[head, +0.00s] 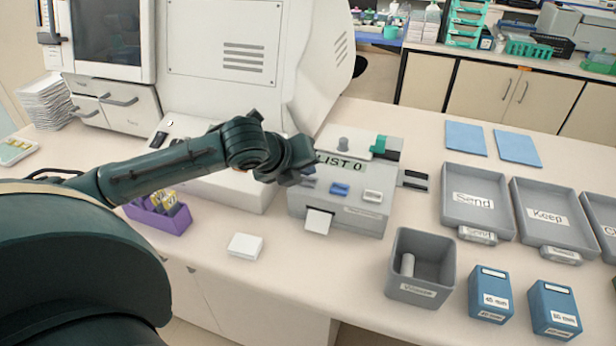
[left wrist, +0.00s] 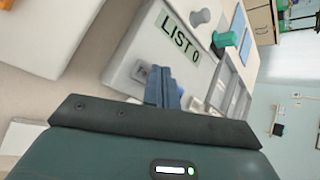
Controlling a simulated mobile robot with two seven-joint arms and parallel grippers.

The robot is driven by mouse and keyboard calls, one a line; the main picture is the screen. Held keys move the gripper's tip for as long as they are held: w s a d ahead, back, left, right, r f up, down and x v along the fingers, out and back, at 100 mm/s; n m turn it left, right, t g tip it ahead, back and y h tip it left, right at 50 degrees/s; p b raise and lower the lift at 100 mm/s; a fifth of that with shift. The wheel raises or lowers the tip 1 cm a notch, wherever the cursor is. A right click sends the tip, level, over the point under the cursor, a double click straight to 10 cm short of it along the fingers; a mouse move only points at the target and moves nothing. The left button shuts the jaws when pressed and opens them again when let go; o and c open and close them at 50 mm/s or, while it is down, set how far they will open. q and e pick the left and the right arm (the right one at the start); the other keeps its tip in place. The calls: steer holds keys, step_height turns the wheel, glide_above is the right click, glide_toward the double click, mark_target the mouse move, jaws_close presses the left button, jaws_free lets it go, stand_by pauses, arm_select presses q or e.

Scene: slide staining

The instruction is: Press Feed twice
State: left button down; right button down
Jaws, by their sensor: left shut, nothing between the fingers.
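The grey label printer (head: 345,215) stands on the bench, its green display (head: 349,162) reading "LIST 0". Its sloped front has a blue button (head: 340,189) and a pale button (head: 373,195); lettering on them is too small to read. A paper slip (head: 318,221) hangs from its front. My left gripper (head: 303,178) is shut and empty, over the left end of the button row and partly hiding it. In the left wrist view its closed fingers (left wrist: 165,90) are in front of the printer's panel, below the display (left wrist: 180,38). Contact with a button cannot be told. My right gripper is not in view.
A grey waste bin (head: 421,265) with a pale cylinder inside stands right of the printer. Blue boxes (head: 490,293) and grey trays (head: 478,200) are further right. A purple rack (head: 158,215) and a white block (head: 245,246) are at left. A large white machine (head: 225,60) stands behind.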

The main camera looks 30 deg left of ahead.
mark_target(304, 183)
arm_select(q)
steer(key=shift+r, duration=0.1)
steer(key=shift+r, duration=2.5)
stand_by(0.9)
